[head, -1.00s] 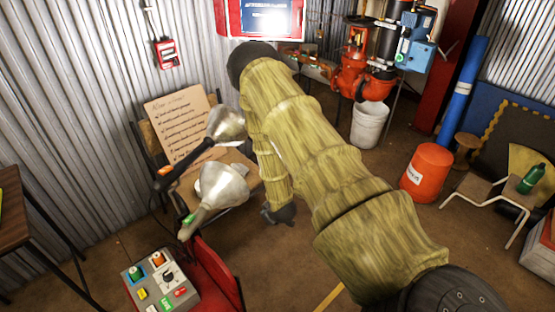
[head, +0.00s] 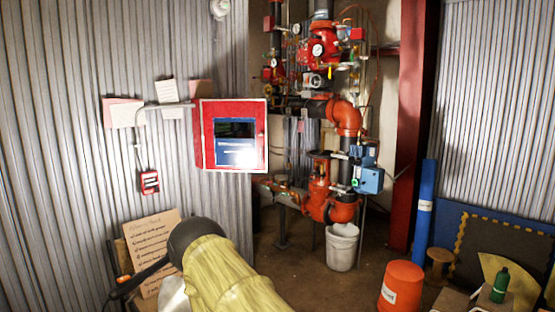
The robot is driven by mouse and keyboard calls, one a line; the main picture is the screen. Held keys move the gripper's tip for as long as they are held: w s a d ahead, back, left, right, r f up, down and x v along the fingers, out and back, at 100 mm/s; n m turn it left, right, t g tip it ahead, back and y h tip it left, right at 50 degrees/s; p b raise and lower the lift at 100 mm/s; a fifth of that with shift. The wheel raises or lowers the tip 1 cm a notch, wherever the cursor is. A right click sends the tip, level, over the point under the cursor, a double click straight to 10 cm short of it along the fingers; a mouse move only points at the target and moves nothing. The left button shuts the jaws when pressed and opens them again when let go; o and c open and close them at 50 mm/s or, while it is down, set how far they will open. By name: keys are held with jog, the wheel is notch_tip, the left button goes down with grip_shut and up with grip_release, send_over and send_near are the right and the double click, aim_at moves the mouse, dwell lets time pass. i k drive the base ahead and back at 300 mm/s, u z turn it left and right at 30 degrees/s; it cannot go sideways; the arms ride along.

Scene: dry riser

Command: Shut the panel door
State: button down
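A red panel (head: 207,115) with a pale border and a blue-and-dark screen (head: 235,142) is on the corrugated wall, left of centre in the head view. A bright glare covers its lower right part. I cannot tell from this angle whether its door stands open or how far. My yellow-sleeved arm with its dark joint rises from the bottom edge, below the panel and apart from it in the picture.
Red and black riser pipes (head: 345,115) with valves fill the alcove right of the panel. A white bucket (head: 341,250) and an orange bin (head: 400,287) stand on the floor. A handwritten board (head: 151,248) leans at lower left. A small red call box (head: 149,182) is on the wall.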

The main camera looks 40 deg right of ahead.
aim_at(220, 154)
jog(key=k, duration=0.65)
jog(key=z, duration=0.95)
jog(key=i, duration=0.7)
jog(key=z, duration=0.8)
jog(key=i, duration=0.75)
jog(key=u, duration=0.85)
jog(key=i, duration=0.8)
jog(key=u, duration=0.9)
